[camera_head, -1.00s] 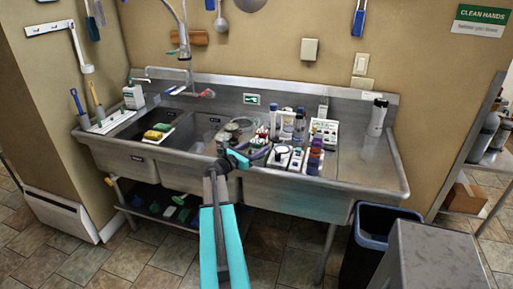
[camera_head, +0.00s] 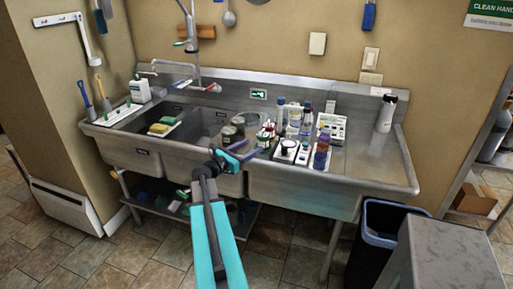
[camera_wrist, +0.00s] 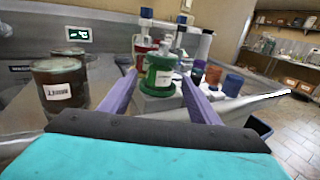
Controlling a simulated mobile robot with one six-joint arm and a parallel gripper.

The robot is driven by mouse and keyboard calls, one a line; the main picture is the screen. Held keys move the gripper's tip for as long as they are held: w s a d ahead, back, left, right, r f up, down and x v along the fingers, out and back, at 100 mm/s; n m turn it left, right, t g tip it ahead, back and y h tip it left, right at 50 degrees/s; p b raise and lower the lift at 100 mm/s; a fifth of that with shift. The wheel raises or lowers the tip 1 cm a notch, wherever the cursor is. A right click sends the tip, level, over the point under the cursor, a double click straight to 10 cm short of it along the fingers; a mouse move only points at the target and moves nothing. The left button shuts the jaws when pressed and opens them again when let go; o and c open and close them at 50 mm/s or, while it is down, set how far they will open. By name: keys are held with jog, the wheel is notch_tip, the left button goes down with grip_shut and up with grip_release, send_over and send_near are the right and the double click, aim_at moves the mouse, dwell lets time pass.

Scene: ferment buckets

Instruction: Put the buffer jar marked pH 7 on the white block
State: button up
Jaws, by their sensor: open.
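My gripper (camera_wrist: 160,82) is open, its two purple fingers on either side of a green jar (camera_wrist: 158,80) with a pale label and clear top. I cannot tell whether the fingers touch it. A red jar (camera_wrist: 139,50) stands just behind. Jar markings are too small to read, so I cannot tell which is pH 7. A white block-like surface (camera_wrist: 152,103) shows under the green jar; whether the jar rests on it is unclear. In the head view my gripper (camera_head: 257,151) reaches over the sink's front, near a white block (camera_head: 282,156) with a dark round item.
Brown jars (camera_wrist: 58,88) stand left of my gripper. Orange (camera_wrist: 213,75) and blue (camera_wrist: 233,84) lidded containers stand close on the right. Taller bottles (camera_head: 306,118) crowd behind. The right drainboard (camera_head: 365,160) is mostly clear. A bin (camera_head: 385,240) stands below.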

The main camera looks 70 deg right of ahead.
jog(key=shift+b+v, duration=0.55)
jog(key=shift+v, duration=2.35)
jog(key=w+a+f+m+t+y, duration=0.2)
jog(key=w+a+f+m+y, duration=0.15)
jog(key=a+f, duration=1.15)
jog(key=w+a+f+m+t+y, duration=0.2)
jog(key=w+a+f+y, duration=0.25)
jog(key=a+f, duration=1.05)
jog(key=s+a+f+m+y, duration=0.3)
jog(key=a+f+y, duration=0.1)
jog(key=a+f, duration=1.05)
jog(key=s+a+f+m+g+y, duration=0.1)
jog(key=s+a, duration=0.4)
jog(key=a, duration=0.6)
jog(key=s+a+f+m+g+y, duration=0.2)
jog(key=s+a, duration=0.4)
jog(key=a, duration=0.5)
notch_tip(320, 180, down, 2)
jog(key=shift+s+f+m+y, duration=0.1)
jog(key=shift+s+m+y, duration=0.2)
jog(key=shift+m+y, duration=0.6)
